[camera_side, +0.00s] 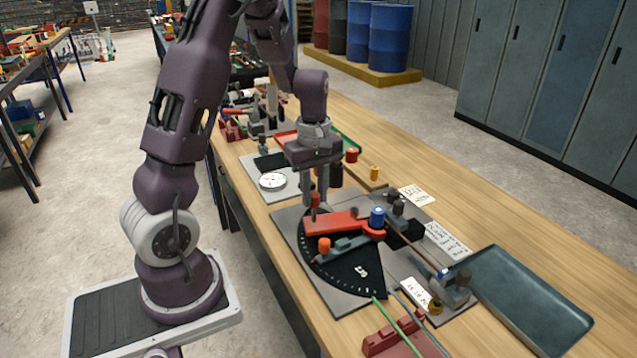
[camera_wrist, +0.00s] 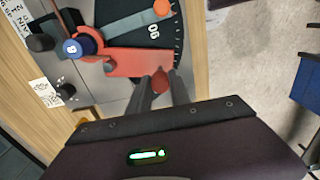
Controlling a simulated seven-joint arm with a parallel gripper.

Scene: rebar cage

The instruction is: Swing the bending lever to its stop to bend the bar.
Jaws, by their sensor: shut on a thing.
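The bending lever is a red arm (camera_side: 330,222) that pivots at a blue-capped post (camera_side: 377,217) on a grey bender plate with a black angle dial (camera_side: 345,272). In the wrist view the red lever (camera_wrist: 135,62) reaches from the blue cap (camera_wrist: 72,48) to a red knob (camera_wrist: 160,80). My gripper (camera_side: 314,212) points down at the lever's free end; in the wrist view its fingers (camera_wrist: 168,85) are shut around the red knob. A grey arm with an orange knob (camera_side: 324,245) lies over the dial. A thin bar (camera_side: 415,249) runs from the post to a clamp block (camera_side: 450,284).
A dark tray (camera_side: 520,300) lies at the bench's right. A red rack with green rods (camera_side: 400,335) stands at the near edge. Paper labels (camera_side: 445,238) lie beside the bender.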

